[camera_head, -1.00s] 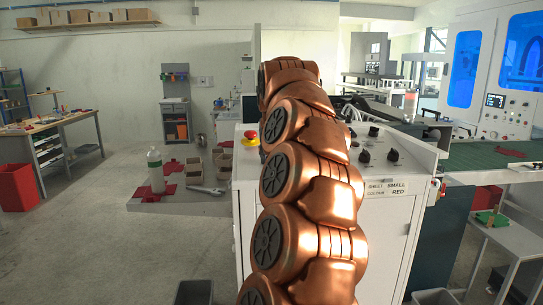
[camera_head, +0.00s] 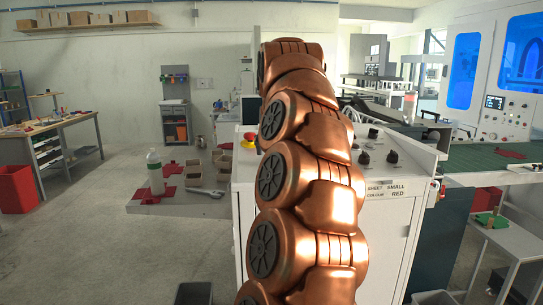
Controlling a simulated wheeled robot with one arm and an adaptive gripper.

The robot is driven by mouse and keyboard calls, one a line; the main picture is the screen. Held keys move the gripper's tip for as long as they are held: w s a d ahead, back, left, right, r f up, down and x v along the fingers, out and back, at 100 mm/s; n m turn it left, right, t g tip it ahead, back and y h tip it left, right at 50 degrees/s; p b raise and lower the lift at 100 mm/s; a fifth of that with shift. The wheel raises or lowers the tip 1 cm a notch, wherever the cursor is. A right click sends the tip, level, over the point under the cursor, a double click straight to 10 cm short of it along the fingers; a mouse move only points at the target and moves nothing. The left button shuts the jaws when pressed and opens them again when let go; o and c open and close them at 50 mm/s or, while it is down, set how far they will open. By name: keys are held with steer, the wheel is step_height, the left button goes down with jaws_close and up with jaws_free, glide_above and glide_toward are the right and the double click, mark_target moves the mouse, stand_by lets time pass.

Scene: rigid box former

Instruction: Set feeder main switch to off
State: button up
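A white control cabinet (camera_head: 384,235) stands right in front of me. Its sloped top carries several black rotary knobs, among them one at the front (camera_head: 364,157), one to its right (camera_head: 392,156) and one further back (camera_head: 373,133). A red emergency button on a yellow base (camera_head: 249,137) sits at the left of the top. I cannot tell which control is the feeder main switch or how it is set. My copper arm covers the middle of the panel. My gripper does not show, so its state and distance to the knobs are hidden.
A label on the cabinet front reads "SHEET SMALL, COLOUR RED" (camera_head: 388,189). A machine with blue windows (camera_head: 465,70) and a green bed (camera_head: 490,158) stands at right. A bottle (camera_head: 155,172) and bins stand on a low platform at left. Open floor lies at left.

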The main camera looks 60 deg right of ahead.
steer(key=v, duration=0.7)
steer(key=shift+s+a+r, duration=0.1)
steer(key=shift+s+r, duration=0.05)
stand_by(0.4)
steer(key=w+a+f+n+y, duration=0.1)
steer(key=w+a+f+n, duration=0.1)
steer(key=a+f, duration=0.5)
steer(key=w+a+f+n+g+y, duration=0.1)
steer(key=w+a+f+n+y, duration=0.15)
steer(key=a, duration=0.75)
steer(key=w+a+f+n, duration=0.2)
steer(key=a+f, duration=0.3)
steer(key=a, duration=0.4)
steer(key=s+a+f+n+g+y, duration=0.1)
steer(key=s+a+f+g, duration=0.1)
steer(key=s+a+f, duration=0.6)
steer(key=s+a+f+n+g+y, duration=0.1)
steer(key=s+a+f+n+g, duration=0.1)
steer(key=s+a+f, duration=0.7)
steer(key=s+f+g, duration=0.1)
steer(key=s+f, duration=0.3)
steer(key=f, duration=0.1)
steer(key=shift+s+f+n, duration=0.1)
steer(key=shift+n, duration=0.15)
